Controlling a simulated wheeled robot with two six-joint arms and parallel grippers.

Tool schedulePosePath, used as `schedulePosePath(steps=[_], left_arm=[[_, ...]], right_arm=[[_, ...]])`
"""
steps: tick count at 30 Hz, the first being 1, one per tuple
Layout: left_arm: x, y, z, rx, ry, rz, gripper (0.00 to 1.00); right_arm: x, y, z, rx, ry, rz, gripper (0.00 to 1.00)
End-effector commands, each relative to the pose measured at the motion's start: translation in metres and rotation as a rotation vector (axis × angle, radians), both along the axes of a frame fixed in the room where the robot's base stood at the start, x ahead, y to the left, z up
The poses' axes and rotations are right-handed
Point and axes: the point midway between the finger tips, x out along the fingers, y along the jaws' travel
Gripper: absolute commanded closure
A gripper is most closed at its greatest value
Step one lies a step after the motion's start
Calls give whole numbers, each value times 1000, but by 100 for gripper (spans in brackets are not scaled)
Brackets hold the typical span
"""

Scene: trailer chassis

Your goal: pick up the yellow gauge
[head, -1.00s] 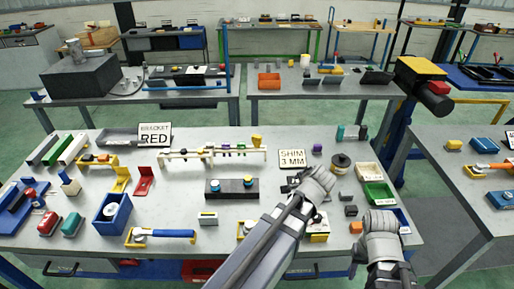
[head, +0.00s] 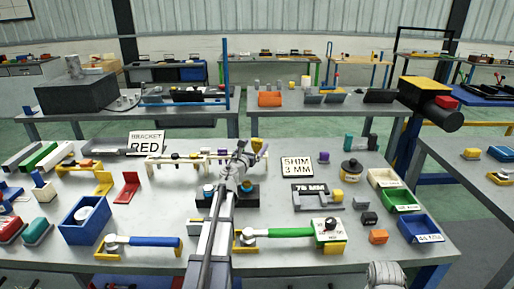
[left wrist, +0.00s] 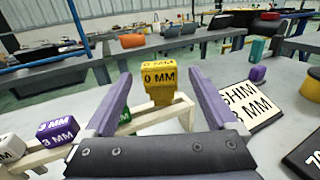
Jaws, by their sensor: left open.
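The yellow gauge (head: 257,146) stands at the right end of a pale rack on the bench. In the left wrist view the gauge (left wrist: 160,77) is upright, marked "0 MM", between and just beyond my open purple fingers. My left gripper (head: 244,152) is close beside it in the head view, with nothing held. Whether either finger touches the gauge cannot be told. My right gripper is not in view; only a grey part of my right arm shows at the bottom.
The rack (head: 190,158) holds other gauges, including a purple one (left wrist: 56,130) marked "3 MM". A "SHIM 3 MM" sign (head: 296,166) stands to the right. A black block (head: 249,196) lies in front, and a green-handled tool (head: 279,232) lies nearer the bench edge.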

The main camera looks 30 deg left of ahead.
Motion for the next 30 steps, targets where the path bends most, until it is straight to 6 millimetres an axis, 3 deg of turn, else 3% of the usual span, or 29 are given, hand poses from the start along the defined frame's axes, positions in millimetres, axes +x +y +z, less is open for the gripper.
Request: schedulePosePath(steps=[1,8,18,26,30], left_arm=[[8,1,1,0,0,-1,9],[13,1,2,-4,-2,0,9],[57,11,5,-5,-2,1,9],[59,10,5,-6,-2,2,9],[59,10,5,-6,-2,1,24]], right_arm=[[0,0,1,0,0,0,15],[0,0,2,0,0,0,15],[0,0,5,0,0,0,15],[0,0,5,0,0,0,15],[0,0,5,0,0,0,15]])
